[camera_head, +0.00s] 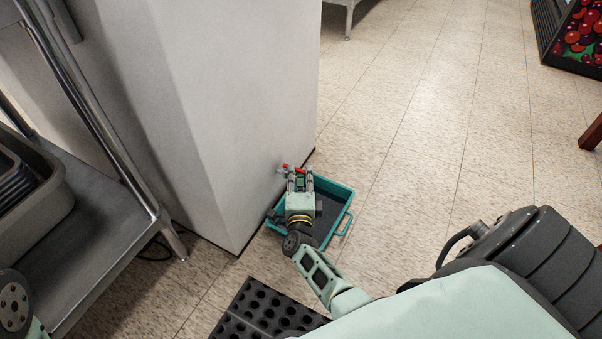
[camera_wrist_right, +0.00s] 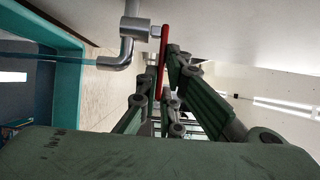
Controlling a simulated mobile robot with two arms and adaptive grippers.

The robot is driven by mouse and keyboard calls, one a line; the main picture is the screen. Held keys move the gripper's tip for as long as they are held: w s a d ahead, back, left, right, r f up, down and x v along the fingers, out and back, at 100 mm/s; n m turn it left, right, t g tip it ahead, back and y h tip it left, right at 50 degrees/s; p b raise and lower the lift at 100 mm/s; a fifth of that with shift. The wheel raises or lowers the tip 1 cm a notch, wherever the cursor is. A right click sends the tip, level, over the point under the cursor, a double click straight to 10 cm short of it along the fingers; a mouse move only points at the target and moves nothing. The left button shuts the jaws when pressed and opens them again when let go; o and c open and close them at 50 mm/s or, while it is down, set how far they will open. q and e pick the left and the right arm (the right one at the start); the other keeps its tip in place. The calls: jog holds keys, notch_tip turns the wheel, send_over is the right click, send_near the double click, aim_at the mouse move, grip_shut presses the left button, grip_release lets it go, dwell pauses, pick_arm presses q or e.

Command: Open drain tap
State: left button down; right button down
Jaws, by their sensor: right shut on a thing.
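The drain tap (camera_wrist_right: 127,30) is a metal pipe with an elbow and a red lever handle (camera_wrist_right: 164,45). In the head view the red handle (camera_head: 303,171) shows small, low beside the pale grey cabinet wall. My right gripper (camera_head: 299,176) is at the tap, above a teal tray on the floor. In the right wrist view its fingers (camera_wrist_right: 168,75) are shut on the red lever, which lies between them. My left gripper is out of view.
The teal tray (camera_head: 341,187) sits on the floor against the cabinet (camera_head: 240,90). A black perforated mat (camera_head: 262,311) lies in front. A steel rack (camera_head: 105,235) with a grey bin (camera_head: 52,200) stands at left. The floor to the right is open.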

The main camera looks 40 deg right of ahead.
jog(key=shift+s+d, duration=0.1)
jog(key=shift+d, duration=0.05)
jog(key=c, duration=1.9)
grip_release()
